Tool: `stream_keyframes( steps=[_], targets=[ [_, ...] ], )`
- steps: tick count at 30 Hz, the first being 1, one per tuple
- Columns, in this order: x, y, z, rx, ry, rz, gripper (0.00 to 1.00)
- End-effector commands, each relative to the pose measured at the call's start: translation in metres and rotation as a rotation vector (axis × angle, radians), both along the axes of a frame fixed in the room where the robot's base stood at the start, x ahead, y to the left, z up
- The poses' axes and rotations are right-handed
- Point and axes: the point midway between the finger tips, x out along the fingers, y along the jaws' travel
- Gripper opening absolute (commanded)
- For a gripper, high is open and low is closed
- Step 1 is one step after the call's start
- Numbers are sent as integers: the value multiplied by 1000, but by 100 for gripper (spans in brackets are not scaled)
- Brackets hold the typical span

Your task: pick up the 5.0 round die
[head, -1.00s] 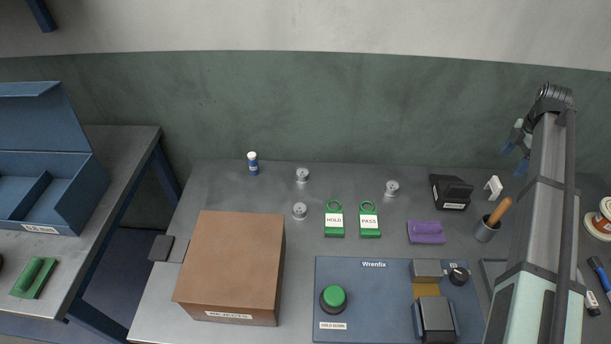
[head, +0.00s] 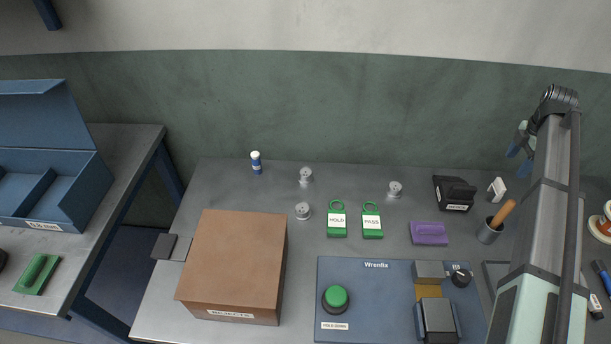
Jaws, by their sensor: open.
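Three small silver round pieces stand on the grey bench: one at the back (head: 305,175), one nearer (head: 303,210) and one to the right (head: 394,189). They look like dies, but no size marking is readable, so I cannot tell which is the 5.0 one. My gripper (head: 518,159) is raised at the right, near the back wall, with its blue fingertips apart and empty. It is well to the right of all three pieces. My arm hides part of the bench's right side.
Green HOLD (head: 337,224) and PASS (head: 372,226) tags lie near the silver pieces. A brown REJECTS box (head: 232,262), a white-capped bottle (head: 256,167), a purple block (head: 429,233), a black device (head: 454,193) and a blue Wrenfix panel (head: 385,300) also occupy the bench.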

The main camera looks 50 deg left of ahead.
Motion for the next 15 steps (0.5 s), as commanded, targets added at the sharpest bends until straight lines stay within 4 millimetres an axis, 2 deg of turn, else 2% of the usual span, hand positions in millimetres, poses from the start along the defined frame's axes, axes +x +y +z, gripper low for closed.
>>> stream_keyframes(
  steps=[2,5,8,15],
  targets=[
    [-2,5,0,0,0,6,72],
    [-8,24,0,0,0,30,72],
    [-22,59,0,0,0,76,72],
    [-77,167,2,1,-3,221,72]
  ],
)
